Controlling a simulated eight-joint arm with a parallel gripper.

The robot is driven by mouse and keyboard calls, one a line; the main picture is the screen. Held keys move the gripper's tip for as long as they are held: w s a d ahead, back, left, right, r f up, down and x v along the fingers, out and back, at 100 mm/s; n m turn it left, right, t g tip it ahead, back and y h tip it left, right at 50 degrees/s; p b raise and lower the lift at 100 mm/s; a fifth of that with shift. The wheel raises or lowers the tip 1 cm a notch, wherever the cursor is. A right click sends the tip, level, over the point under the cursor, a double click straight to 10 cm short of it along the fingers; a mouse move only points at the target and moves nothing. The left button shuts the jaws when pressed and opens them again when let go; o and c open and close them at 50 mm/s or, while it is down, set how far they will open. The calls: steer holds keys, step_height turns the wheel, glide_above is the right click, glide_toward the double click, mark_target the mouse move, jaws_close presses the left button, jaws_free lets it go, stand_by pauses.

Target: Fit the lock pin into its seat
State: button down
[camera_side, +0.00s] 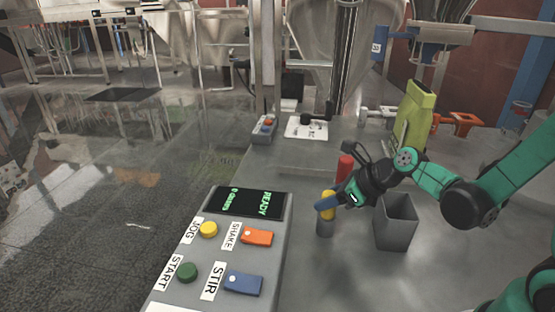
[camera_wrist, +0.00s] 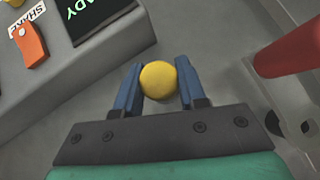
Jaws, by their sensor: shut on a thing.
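A pin with a round yellow top (camera_wrist: 158,79) is between the two blue fingers of my gripper (camera_wrist: 160,88) in the wrist view; I take it to be the lock pin. My gripper (camera_side: 327,203) is shut on it. In the side view the yellow pin (camera_side: 328,194) shows behind the fingers, upright or nearly so, directly above a short grey cylinder (camera_side: 325,229). The fingers hide its lower part, so I cannot tell whether it is seated or where the seat is.
A red cylinder (camera_side: 345,167) stands just behind my gripper and shows at the right of the wrist view (camera_wrist: 290,45). An open grey bin (camera_side: 396,225) stands to the right. The button console (camera_side: 222,250) lies to the left. A yellow-green container (camera_side: 414,115) is behind.

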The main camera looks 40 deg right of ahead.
steer(key=shift+r, duration=0.1)
step_height(320, 180, up, 18)
steer(key=d+f, duration=0.4)
steer(key=d, duration=0.4)
steer(key=d+f, duration=0.5)
steer(key=d, duration=0.3)
steer(key=shift+s, duration=0.2)
steer(key=shift+f, duration=0.25)
steer(key=shift+f, duration=4.25)
steer(key=shift+f, duration=0.1)
